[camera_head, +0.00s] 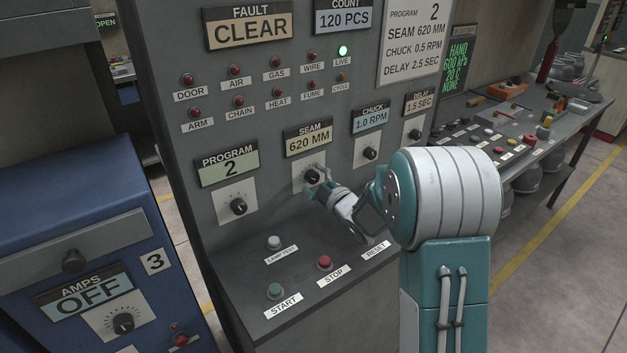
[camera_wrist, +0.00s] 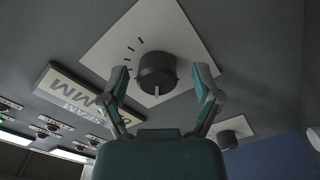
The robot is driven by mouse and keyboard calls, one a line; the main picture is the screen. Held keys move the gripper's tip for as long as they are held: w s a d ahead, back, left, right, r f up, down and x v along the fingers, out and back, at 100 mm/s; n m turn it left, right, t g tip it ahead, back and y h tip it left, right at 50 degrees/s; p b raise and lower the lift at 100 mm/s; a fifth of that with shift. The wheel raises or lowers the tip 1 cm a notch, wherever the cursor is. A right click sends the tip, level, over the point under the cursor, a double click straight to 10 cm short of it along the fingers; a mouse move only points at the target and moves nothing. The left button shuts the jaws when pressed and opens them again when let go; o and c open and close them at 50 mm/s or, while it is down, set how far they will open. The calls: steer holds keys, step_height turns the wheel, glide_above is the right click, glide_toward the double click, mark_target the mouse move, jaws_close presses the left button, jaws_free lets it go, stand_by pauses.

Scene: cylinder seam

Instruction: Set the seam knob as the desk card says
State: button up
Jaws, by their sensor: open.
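The seam knob (camera_head: 312,176) is a black dial on a white plate, under a SEAM display (camera_head: 308,141) reading 620 MM. A white card (camera_head: 418,42) at the panel's upper right reads program 2, seam 620 MM, chuck 0.5 RPM, delay 2.5 sec; I cannot tell if it is the desk card. My gripper (camera_head: 319,187) is at the seam knob. In the wrist view the open fingers of my gripper (camera_wrist: 162,82) stand on either side of the seam knob (camera_wrist: 157,70), with gaps on both sides. The knob's pale mark shows on its face.
The program knob (camera_head: 238,206), chuck knob (camera_head: 370,153) and delay knob (camera_head: 415,134) flank it. START (camera_head: 275,291), STOP (camera_head: 324,262) and lamp test (camera_head: 273,243) buttons lie on the ledge below. A blue cabinet (camera_head: 60,230) stands left; a cluttered bench (camera_head: 560,135) stands right.

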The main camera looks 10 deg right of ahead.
steer(key=v, duration=1.2)
steer(key=shift+w+a, duration=0.1)
steer(key=s+d+r+m+g+h, duration=0.2)
steer(key=s+r+m+g+h, duration=0.2)
steer(key=s+r+m+h, duration=0.4)
steer(key=s+a+m+g, duration=0.3)
steer(key=s, duration=0.7)
steer(key=s+a+f+m+g+y, duration=0.1)
steer(key=s+a+m+g, duration=0.2)
steer(key=s, duration=0.7)
steer(key=shift+a+m+g, duration=0.3)
steer(key=shift+m+g, duration=0.2)
steer(key=shift+m, duration=0.3)
